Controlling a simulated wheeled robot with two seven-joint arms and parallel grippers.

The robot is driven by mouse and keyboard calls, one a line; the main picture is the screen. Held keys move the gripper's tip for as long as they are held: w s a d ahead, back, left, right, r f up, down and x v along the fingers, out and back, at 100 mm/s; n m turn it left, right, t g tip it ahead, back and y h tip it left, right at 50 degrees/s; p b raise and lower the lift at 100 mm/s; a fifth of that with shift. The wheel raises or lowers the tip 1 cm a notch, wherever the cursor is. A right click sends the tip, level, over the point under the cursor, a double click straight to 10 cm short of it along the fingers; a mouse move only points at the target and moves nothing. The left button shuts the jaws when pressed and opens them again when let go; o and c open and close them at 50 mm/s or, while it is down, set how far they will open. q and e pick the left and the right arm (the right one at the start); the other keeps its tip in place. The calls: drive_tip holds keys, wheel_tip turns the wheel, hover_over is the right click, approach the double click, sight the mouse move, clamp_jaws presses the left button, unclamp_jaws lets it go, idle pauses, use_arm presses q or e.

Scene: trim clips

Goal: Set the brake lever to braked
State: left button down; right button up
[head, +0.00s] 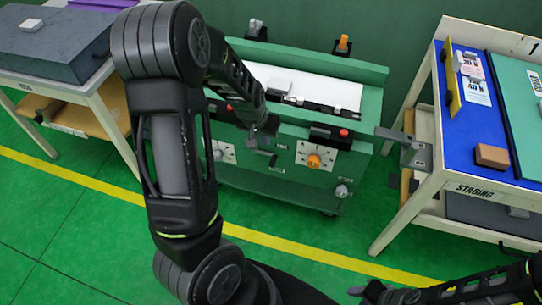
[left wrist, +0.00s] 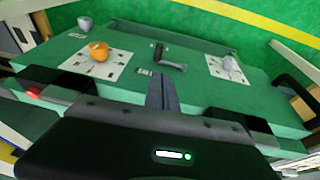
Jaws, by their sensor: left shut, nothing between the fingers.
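The brake lever, a dark pivot with a grey handle, is on the green bench's front panel between two dials. In the left wrist view the lever (left wrist: 172,66) shows just beyond my fingertips, its handle sideways to the right, with a small label beside it. In the head view the lever (head: 272,158) is just below my left gripper (head: 268,130), partly covered by it. My left gripper (left wrist: 161,90) is shut and empty, pointing at the panel; I cannot tell whether it touches the lever. My right gripper (head: 372,291) is low at the bottom right, away from the bench.
An orange knob (head: 314,161) and a grey knob (left wrist: 230,63) flank the lever. Red-button boxes, including one (head: 343,133), stick out along the bench edge. A staging table (head: 480,188) stands right, another table (head: 88,88) left. The floor before the bench is clear.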

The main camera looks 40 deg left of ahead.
use_arm(q)
approach(273, 159)
drive_tip(key=x, duration=0.5)
drive_tip(key=shift+a+f+b, duration=0.2)
drive_tip(key=shift+b, duration=0.15)
drive_tip(key=shift+w+d+f, duration=0.1)
drive_tip(key=shift+d+f, duration=0.05)
drive_tip(key=shift+f, duration=0.35)
drive_tip(key=shift+w+f, duration=0.1)
